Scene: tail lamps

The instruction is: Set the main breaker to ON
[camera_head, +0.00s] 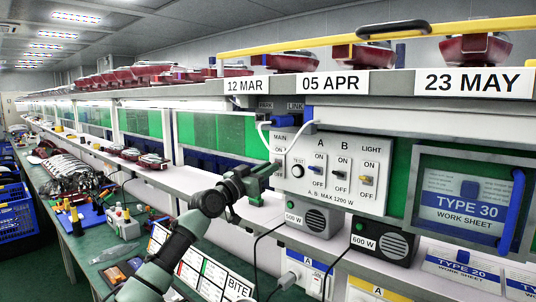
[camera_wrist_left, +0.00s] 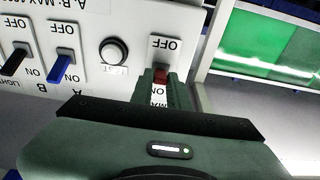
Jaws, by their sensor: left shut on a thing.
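The main breaker sits at the left end of the grey breaker panel (camera_head: 330,200). Its red lever (camera_wrist_left: 160,73) shows in the left wrist view, where the panel appears upside down. My left gripper (camera_head: 273,168) is shut on this lever; its green fingers also show in the left wrist view (camera_wrist_left: 160,84). The red part lies close to the OFF mark, with the ON mark partly covered by the fingers. The lever's exact angle is hard to tell. In the head view the gripper hides the lever. My right gripper is not in view.
Beside the breaker are a round TEST button (camera_wrist_left: 114,51), a blue switch A (camera_wrist_left: 60,68) and a black switch B (camera_wrist_left: 14,62). A yellow LIGHT switch (camera_head: 367,179) is further right. White cables (camera_head: 297,142) hang by the panel. Power units (camera_head: 313,216) stand below.

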